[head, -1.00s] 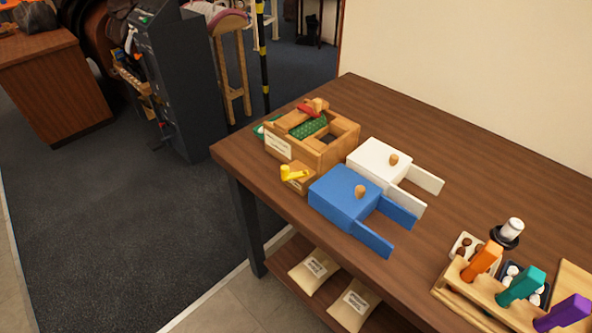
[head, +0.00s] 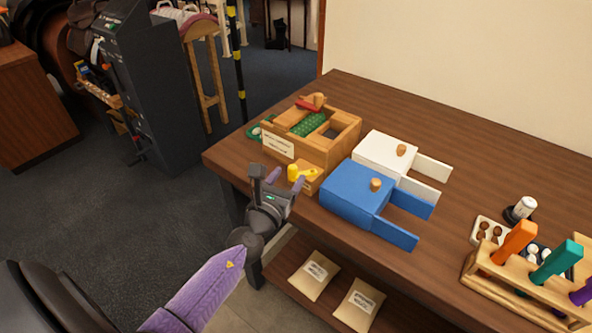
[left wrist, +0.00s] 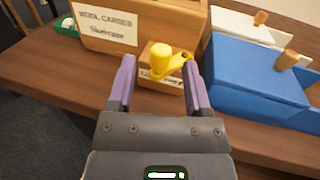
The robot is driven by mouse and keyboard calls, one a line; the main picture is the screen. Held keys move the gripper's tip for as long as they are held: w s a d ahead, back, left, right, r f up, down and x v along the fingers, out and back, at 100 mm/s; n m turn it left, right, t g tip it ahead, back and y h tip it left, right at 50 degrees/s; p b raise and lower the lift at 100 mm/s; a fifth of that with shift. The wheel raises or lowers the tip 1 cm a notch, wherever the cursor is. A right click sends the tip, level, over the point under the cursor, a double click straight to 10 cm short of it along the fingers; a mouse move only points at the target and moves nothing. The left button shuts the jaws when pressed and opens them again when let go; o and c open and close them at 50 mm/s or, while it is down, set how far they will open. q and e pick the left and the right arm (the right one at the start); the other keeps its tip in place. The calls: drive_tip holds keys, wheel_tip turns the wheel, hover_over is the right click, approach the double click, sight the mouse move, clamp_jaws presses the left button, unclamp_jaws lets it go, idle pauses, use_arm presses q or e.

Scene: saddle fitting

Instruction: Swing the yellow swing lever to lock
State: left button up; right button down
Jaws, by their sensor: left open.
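The yellow swing lever (head: 299,172) sits on a small wooden block (head: 309,183) at the front of the wooden wool carder box (head: 298,158). In the left wrist view the lever (left wrist: 167,62) shows a round knob at its left and an arm pointing right. My left gripper (head: 279,181) is at the table's front edge, just short of the block. Its two purple fingers (left wrist: 156,82) are open, one on each side of the lever in the left wrist view, with nothing held. Whether they touch the block I cannot tell. My right gripper is not in view.
A blue box (head: 352,191) with two projecting boards stands close to the right of the block. A white box (head: 387,155) is behind it. A wooden rack (head: 514,292) with coloured handles is at the right. Sacks (head: 314,276) lie on the lower shelf.

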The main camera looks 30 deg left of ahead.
sight(291, 174)
use_arm(q)
drive_tip(key=shift+w+a+f, duration=0.1)
drive_tip(key=shift+w+a, duration=0.05)
drive_tip(key=shift+w, duration=0.6)
drive_tip(key=shift+w+a, duration=0.1)
drive_tip(key=shift+w, duration=0.65)
clamp_jaws()
